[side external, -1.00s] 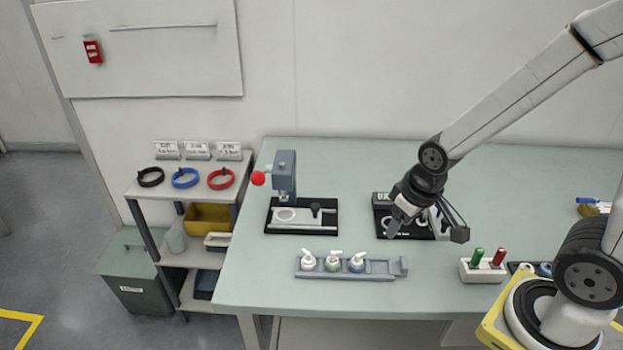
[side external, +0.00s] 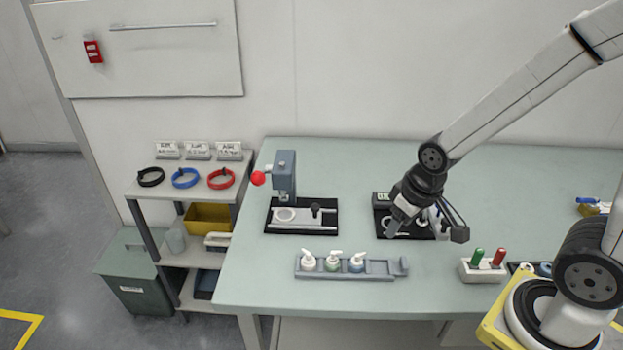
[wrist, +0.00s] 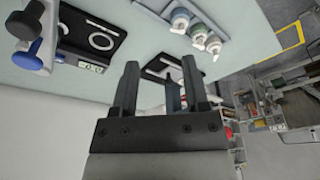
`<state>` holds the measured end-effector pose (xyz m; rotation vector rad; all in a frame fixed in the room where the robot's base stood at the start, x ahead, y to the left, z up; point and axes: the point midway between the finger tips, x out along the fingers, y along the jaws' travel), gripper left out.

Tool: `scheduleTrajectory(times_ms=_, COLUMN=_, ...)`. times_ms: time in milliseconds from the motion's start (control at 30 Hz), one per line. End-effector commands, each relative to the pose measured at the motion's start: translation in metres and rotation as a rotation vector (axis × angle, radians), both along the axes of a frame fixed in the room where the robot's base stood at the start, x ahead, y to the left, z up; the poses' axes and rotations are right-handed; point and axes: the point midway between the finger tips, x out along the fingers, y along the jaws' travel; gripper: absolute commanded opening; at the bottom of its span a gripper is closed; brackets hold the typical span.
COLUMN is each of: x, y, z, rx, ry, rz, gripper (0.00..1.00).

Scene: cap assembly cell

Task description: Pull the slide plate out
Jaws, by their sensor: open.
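The slide plate (side external: 301,217) is a pale flat plate with a round ring and a small dark knob. It lies on the black base (side external: 272,228) of a small grey press (side external: 285,172) with a red ball handle (side external: 258,178), at the left of the table. In the wrist view the press base (wrist: 152,73) shows ahead, partly hidden by my fingers. My gripper (side external: 393,228) is open and empty, above the other black fixture, to the right of the press and apart from the slide plate. It also shows in the wrist view (wrist: 160,85).
The black fixture (side external: 384,233) with a small display is partly hidden under my gripper. A grey tray (side external: 380,275) with three pump-topped bottles stands in front. A white holder (side external: 482,273) with green and red handles is at right. A shelf (side external: 200,262) stands left of the table.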

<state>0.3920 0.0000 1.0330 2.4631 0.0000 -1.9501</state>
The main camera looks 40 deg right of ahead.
Motion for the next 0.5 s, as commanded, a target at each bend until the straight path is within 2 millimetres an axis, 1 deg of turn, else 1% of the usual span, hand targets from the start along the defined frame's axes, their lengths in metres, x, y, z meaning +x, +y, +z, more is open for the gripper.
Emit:
scheduleTrajectory(times_ms=67, x=0.0, y=0.0, z=0.0, rx=0.0, ry=0.0, rz=0.0, gripper=0.58)
scheduleTrajectory(times_ms=100, x=0.0, y=0.0, z=0.0, rx=0.0, ry=0.0, rz=0.0, gripper=0.7)
scheduleTrajectory(times_ms=233, x=0.003, y=0.0, z=0.001, rx=0.0, ry=0.002, rz=-0.001, gripper=0.7)
scheduleTrajectory(times_ms=333, x=0.01, y=0.0, z=0.001, rx=0.001, ry=0.007, rz=-0.004, gripper=0.7)
scheduleTrajectory(times_ms=467, x=0.028, y=0.0, z=0.003, rx=0.003, ry=0.023, rz=-0.011, gripper=0.7)
scheduleTrajectory(times_ms=500, x=0.036, y=0.0, z=0.003, rx=0.003, ry=0.029, rz=-0.014, gripper=0.7)
